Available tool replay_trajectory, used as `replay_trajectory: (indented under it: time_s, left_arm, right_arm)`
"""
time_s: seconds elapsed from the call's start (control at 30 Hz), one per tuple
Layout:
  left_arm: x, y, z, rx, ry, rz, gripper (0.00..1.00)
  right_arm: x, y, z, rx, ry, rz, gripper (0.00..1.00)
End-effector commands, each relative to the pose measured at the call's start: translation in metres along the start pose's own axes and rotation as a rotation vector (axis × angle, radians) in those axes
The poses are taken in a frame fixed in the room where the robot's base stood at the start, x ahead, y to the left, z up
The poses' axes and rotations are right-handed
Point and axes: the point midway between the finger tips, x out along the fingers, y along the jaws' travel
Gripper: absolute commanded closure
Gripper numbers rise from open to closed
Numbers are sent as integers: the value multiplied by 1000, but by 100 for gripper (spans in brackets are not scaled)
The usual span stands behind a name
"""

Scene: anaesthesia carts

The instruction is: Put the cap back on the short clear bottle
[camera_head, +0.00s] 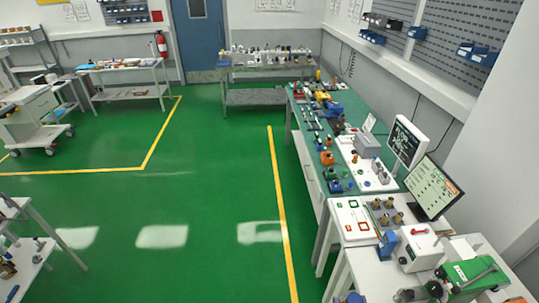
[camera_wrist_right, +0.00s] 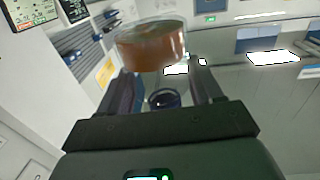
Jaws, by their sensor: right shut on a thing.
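My right gripper (camera_wrist_right: 163,74) shows in the right wrist view with its two dark fingers either side of a small gap. At the fingertips is a round orange-brown thing (camera_wrist_right: 150,48) with a clear, pale rim; I cannot tell whether it is the cap or the short clear bottle. A small dark round thing with a bluish rim (camera_wrist_right: 165,98) shows between the fingers. In the head view I cannot make out the right gripper clearly, nor pick out the short clear bottle or its cap. My left gripper is not in view.
A long green bench (camera_head: 325,170) runs along the right wall, crowded with small items. A white tray (camera_head: 350,220), a monitor (camera_head: 432,188), a white box (camera_head: 420,250) and a green box (camera_head: 470,278) stand at the lower right. The green floor (camera_head: 200,210) is clear.

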Motion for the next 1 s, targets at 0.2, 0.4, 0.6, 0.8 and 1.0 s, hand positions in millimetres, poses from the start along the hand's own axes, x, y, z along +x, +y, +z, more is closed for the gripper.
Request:
replay_trajectory:
  time_s: [0.2, 0.4, 0.6, 0.8, 1.0]
  left_arm:
    - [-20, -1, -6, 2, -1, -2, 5]
    - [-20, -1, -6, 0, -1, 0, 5]
    - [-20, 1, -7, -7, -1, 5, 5]
    - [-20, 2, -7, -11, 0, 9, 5]
    - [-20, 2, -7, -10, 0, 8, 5]
  right_arm:
    - [-2, 0, -16, 1, 1, 0, 90]
    - [-2, 0, -16, 1, 1, 0, 90]
    - [-2, 0, -16, 1, 1, 0, 90]
    - [-2, -1, -17, 1, 2, -4, 90]
    - [0, -14, -27, -1, 3, -67, 90]
